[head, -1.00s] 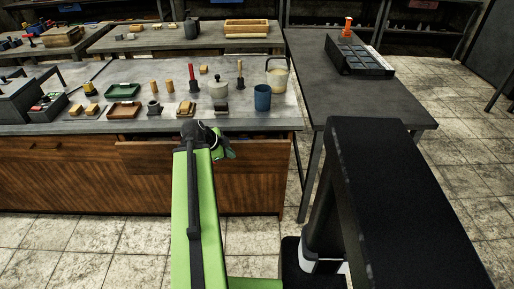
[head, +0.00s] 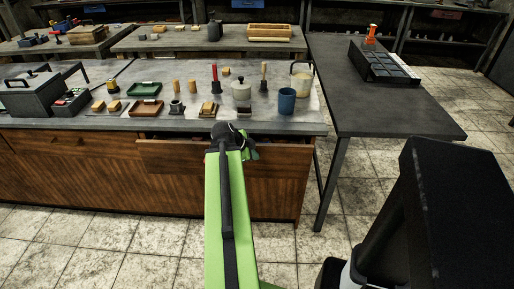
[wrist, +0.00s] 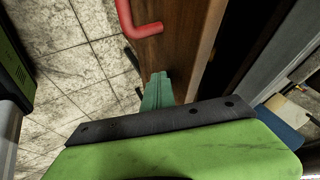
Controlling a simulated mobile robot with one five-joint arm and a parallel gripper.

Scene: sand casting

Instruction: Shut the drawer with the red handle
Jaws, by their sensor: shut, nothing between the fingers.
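The wooden drawer (head: 180,158) at the front of the workbench stands partly open in the head view. Its dark inside shows to the right of my arm. In the wrist view the drawer front (wrist: 172,55) is close, with the red handle (wrist: 142,18) on its face at the top of the picture. My gripper (wrist: 158,78) is shut and empty, its green fingertips at the drawer face below the handle in the picture. I cannot tell whether they touch it. In the head view my arm hides the handle and most of my gripper (head: 252,150).
The workbench (head: 225,127) above holds a blue cup (head: 287,100), a pot (head: 241,95), a bucket (head: 302,80) and small tools. A dark side table (head: 375,105) stands at the right. Tiled floor (head: 95,240) in front is clear.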

